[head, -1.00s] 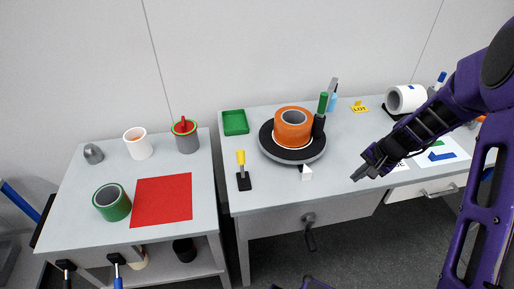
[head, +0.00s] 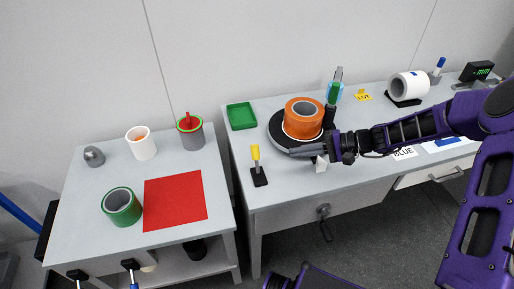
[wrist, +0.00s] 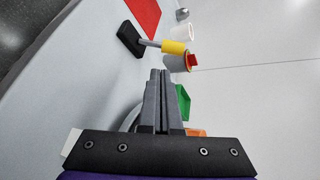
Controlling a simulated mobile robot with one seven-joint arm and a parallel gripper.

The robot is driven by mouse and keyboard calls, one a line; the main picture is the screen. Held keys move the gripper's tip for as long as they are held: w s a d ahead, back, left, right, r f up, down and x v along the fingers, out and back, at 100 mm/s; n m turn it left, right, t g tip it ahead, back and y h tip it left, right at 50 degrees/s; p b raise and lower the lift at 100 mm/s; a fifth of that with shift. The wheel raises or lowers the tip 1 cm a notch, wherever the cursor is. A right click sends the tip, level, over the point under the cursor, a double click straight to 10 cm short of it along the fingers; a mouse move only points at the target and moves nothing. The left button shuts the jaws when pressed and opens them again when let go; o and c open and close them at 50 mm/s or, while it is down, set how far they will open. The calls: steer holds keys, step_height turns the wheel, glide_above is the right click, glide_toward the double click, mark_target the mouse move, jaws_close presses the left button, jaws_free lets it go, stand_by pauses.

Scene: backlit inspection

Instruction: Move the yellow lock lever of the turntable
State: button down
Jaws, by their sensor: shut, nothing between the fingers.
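The yellow lock lever (head: 255,153) stands upright on its black base (head: 259,177) at the left front of the right table. In the wrist view its yellow grip (wrist: 173,47) shows beyond the fingertips, with the grey shaft and black base (wrist: 130,40) to the left. The black turntable (head: 283,130) is right of the lever and carries an orange roll (head: 303,113). My gripper (head: 293,152) is shut and empty at the turntable's front edge, pointing left toward the lever with a gap between. Its fingers (wrist: 158,75) are together in the wrist view. My gripper covers part of the turntable's front.
A white wedge (head: 321,163) stands close by under my gripper. Behind the lever is a green tray (head: 241,116). A dark holder with a green-handled tool (head: 332,95) stands right of the orange roll. Table space between lever and turntable is clear.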

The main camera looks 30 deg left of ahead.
mark_target(256, 159)
steer(key=shift+w+a+f+m+y, duration=0.15)
steer(key=shift+w+a+m+y, duration=0.15)
steer(key=shift+w+a+y, duration=0.15)
steer(key=shift+w+a+f+m+y, duration=0.2)
steer(key=shift+a+m+y, duration=0.15)
steer(key=shift+a, duration=0.2)
steer(key=x, duration=0.9)
steer(key=shift+a+f, duration=0.1)
steer(key=shift+a, duration=0.2)
